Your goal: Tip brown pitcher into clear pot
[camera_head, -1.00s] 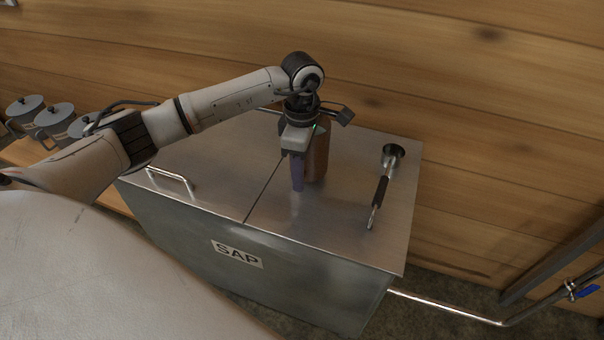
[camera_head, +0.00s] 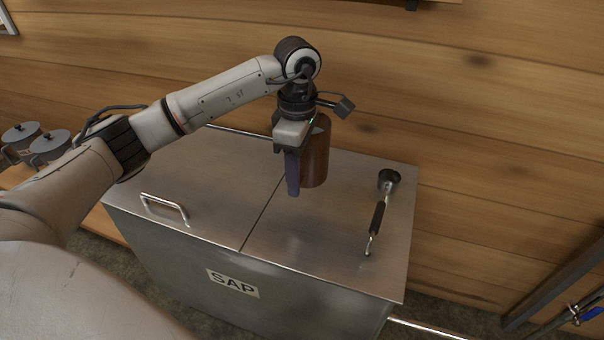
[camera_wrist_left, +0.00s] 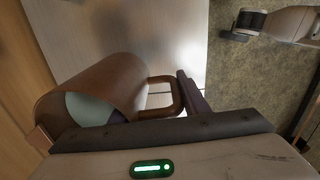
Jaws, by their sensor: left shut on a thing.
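The brown pitcher (camera_head: 317,158) hangs upright, or nearly so, a little above the steel lid of the SAP tank. My left gripper (camera_head: 294,175) is shut on the pitcher's handle, with a purple finger showing in front. In the left wrist view, the pitcher (camera_wrist_left: 130,82) lies to the left, with its loop handle (camera_wrist_left: 160,79) reaching to the gripper's finger (camera_wrist_left: 190,95). A pale grey-green surface shows inside its mouth; I cannot tell what it is. I cannot make out a clear pot in either view.
The SAP tank (camera_head: 225,205) has a flat lid with a bar handle (camera_head: 163,208). A ladle (camera_head: 378,214) lies on the lid's right part. Lidded grey pots (camera_head: 48,147) stand at far left. A wooden wall (camera_head: 470,130) rises close behind.

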